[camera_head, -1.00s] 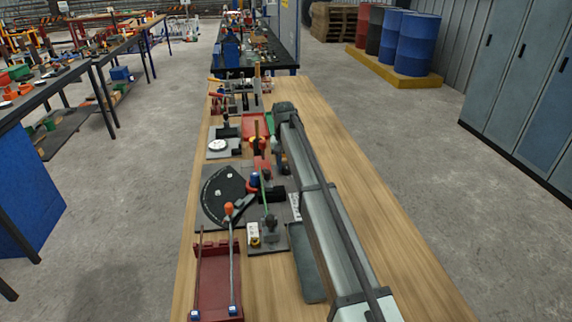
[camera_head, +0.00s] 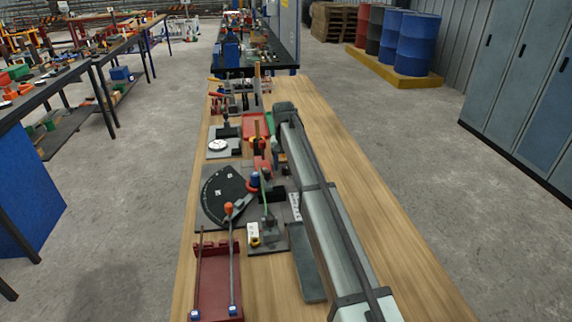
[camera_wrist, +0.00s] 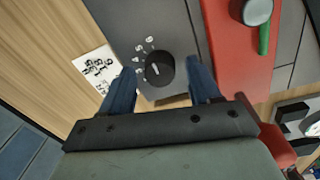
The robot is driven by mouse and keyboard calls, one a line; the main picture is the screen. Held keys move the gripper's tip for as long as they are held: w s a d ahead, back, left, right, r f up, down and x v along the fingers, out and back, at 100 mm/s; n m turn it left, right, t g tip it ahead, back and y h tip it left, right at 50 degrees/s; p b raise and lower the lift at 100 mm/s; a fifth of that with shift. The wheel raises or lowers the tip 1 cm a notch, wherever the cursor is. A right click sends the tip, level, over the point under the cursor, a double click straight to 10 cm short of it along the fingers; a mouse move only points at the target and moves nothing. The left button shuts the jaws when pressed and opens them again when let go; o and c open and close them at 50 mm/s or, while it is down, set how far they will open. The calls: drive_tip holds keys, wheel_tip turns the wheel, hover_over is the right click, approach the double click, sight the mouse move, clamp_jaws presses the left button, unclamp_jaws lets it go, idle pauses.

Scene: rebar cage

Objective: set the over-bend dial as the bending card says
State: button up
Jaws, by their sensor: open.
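The over-bend dial (camera_wrist: 159,69) is a round black knob with a light pointer line, on a dark grey plate in the wrist view. Small white marks arc around its upper left side; the pointer points roughly up in the picture. My gripper (camera_wrist: 164,72) is open, its two blue fingers on either side of the dial with gaps visible. The bending card (camera_wrist: 97,70) is white with dark writing, partly covered by the left finger; its text is too blurred to read. In the head view, my arm hides most of this spot.
In the head view, a dark fan-shaped plate (camera_head: 222,190) and a red tray (camera_head: 218,285) lie to the left. The bench's right side is bare wood.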

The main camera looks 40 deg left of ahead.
sight(285, 166)
wheel_tip(285, 166, up, 14)
drive_tip(key=shift+s+a+f, duration=0.15)
drive_tip(key=shift+a, duration=0.15)
idle(0.7)
